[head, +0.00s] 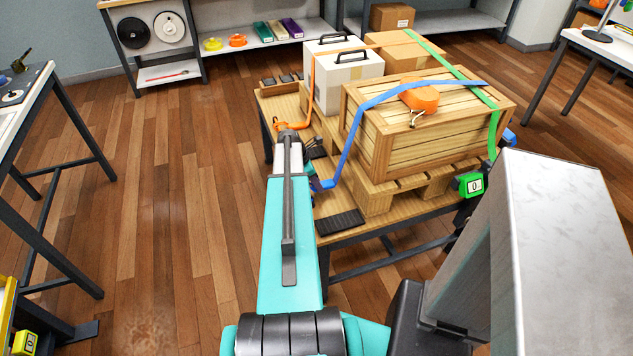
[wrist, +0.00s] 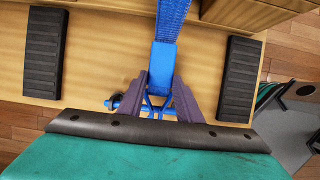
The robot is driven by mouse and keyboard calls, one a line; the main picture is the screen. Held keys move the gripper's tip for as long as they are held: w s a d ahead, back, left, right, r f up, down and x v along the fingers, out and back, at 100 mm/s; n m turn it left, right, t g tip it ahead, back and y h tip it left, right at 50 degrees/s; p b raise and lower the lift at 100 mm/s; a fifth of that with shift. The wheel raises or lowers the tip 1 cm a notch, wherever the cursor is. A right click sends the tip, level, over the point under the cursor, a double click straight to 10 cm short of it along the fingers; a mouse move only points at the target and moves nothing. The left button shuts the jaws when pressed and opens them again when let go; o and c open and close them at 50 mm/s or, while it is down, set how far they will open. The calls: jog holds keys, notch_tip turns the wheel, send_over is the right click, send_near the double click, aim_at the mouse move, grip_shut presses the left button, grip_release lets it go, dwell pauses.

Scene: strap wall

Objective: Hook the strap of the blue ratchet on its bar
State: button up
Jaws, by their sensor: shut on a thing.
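The blue strap (head: 358,122) runs over the wooden crate and down its left side to the table's near edge. In the wrist view the strap (wrist: 172,20) ends in a blue fitting (wrist: 161,68) with a forked blue wire hook. My gripper (wrist: 160,80) is shut on this strap end, one dark finger on each side. A blue crossbar (wrist: 122,104) with a dark round end shows at the hook; I cannot tell whether the hook is around it or only in front of it. The blue ratchet (head: 510,137) is mostly hidden behind the crate. In the head view my arm hides much of the gripper.
The wooden crate (head: 421,128), white boxes (head: 346,80) and a cardboard box (head: 402,48) stand on the pallet table. An orange strap (head: 307,95) and a green strap (head: 460,72) cross the load. A green ratchet (head: 469,185) sits at the right. Dark pads (wrist: 44,52) flank the strap end.

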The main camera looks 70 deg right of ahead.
aim_at(325, 183)
jog(key=shift+f, duration=0.4)
dwell(0.6)
jog(key=shift+s+d+f+p, duration=0.2)
jog(key=shift+s+d+p, duration=0.3)
jog(key=shift+s+d, duration=0.65)
dwell(1.1)
jog(key=shift+a, duration=0.1)
jog(key=o, duration=1.2)
jog(key=shift+r, duration=0.1)
jog(key=b+v, duration=0.1)
jog(key=v, duration=1.2)
jog(key=shift+a+r+b, duration=0.15)
jog(key=shift+r+b, duration=0.1)
jog(key=shift+b, duration=0.05)
